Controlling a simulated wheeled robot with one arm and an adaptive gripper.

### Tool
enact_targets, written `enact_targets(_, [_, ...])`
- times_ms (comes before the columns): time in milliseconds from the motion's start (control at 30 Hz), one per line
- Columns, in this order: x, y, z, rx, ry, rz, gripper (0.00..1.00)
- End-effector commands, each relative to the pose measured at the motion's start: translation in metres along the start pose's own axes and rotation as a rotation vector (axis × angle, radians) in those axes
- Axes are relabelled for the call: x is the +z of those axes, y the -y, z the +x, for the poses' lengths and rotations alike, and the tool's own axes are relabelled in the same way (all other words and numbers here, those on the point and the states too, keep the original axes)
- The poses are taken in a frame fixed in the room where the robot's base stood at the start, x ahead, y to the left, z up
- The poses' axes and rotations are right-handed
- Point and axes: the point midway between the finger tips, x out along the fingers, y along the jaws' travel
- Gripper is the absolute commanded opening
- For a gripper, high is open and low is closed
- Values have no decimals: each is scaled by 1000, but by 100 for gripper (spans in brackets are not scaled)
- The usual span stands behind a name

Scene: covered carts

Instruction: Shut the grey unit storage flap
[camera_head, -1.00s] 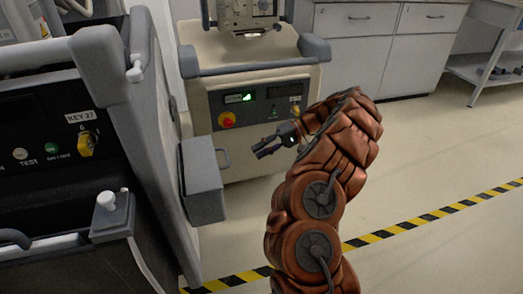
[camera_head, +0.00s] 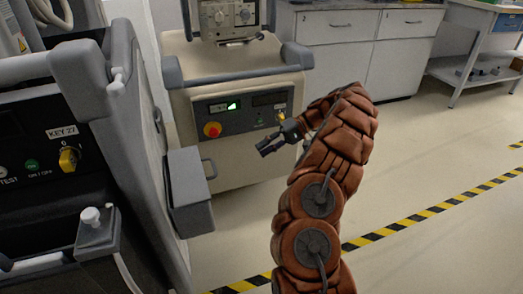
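The grey unit (camera_head: 135,130) stands at the left, with its side panel turned toward me. A grey box-like storage part (camera_head: 190,195) with a small dark handle (camera_head: 210,169) juts out from that side. I cannot tell which piece of it is the flap, or how far it stands open. My gripper (camera_head: 265,148) is in the air at the end of my arm, to the right of the box and a little higher in the picture. It looks empty and apart from the box. Its fingers are dark and small, so I cannot tell their opening.
A beige cart (camera_head: 238,90) with a red button (camera_head: 212,129) stands behind my gripper. White cabinets (camera_head: 345,50) and a table (camera_head: 480,45) line the back. Black-yellow floor tape (camera_head: 400,226) crosses the floor. The floor at right is clear.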

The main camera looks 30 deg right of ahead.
Motion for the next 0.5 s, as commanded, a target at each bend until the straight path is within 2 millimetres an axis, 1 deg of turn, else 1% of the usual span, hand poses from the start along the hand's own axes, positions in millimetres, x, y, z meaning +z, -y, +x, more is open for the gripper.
enact_targets(233, [1,-2,-8,-2,-1,4,23])
enact_targets(500, [1,-1,-10,-2,1,3,23])
